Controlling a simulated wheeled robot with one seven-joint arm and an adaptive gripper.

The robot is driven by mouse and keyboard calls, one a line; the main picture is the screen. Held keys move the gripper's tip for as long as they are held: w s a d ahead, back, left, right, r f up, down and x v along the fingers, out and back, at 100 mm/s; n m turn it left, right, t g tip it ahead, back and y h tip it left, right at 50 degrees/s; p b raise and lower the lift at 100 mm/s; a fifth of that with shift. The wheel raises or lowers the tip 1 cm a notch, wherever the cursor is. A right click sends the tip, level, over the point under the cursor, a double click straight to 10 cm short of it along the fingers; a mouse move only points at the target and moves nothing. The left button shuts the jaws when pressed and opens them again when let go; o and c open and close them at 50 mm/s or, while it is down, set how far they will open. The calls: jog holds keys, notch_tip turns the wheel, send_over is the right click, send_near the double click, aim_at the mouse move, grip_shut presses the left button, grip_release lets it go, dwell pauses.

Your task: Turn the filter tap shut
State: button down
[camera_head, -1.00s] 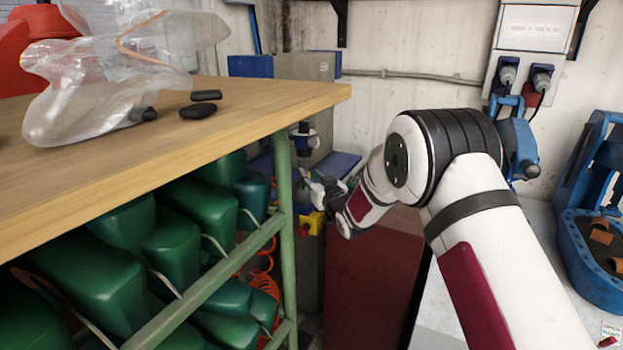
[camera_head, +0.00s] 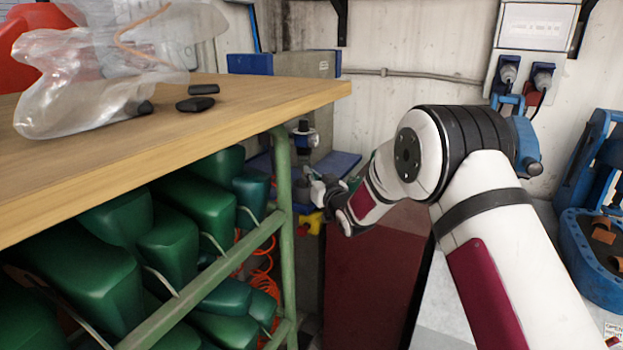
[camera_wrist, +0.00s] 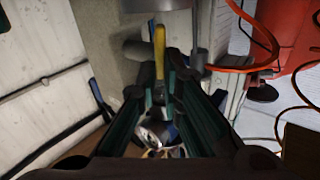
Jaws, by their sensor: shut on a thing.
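The filter tap shows in the wrist view as a narrow yellow lever (camera_wrist: 160,48), upright in the picture. Its lower end lies between the fingers of my gripper (camera_wrist: 162,93), which is shut on it. In the head view my gripper (camera_head: 322,190) is beyond the green bench leg, low by the wall. A small black and silver filter unit (camera_head: 304,136) stands just above it. A yellow part (camera_head: 311,222) shows just below the gripper; I cannot tell whether it is the tap. The fingertips are small and partly hidden in the head view.
The wooden bench (camera_head: 240,110) is on the left, with green shoe lasts (camera_head: 190,210) stacked below. Its green leg (camera_head: 283,200) stands close to my gripper. A dark red cabinet (camera_head: 375,285) is below my arm. Orange hose (camera_wrist: 240,67) runs near the tap. A blue machine (camera_head: 590,250) stands at right.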

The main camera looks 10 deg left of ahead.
jog(key=shift+w+d+f+m+b, duration=0.15)
jog(key=shift+d+f+m+b, duration=0.15)
jog(key=shift+m+b, duration=1.95)
jog(key=shift+w+d+f+m+b, duration=0.3)
jog(key=shift+m+b, duration=0.7)
jog(key=shift+m, duration=2.35)
jog(key=shift+d+f+m+b, duration=0.15)
jog(key=shift+f+m+b, duration=0.2)
jog(key=shift+m+b, duration=1.9)
jog(key=shift+m+p, duration=0.6)
jog(key=shift+m, duration=0.15)
jog(key=c, duration=1.7)
grip_release()
jog(key=v, duration=1.2)
jog(key=shift+s, duration=0.1)
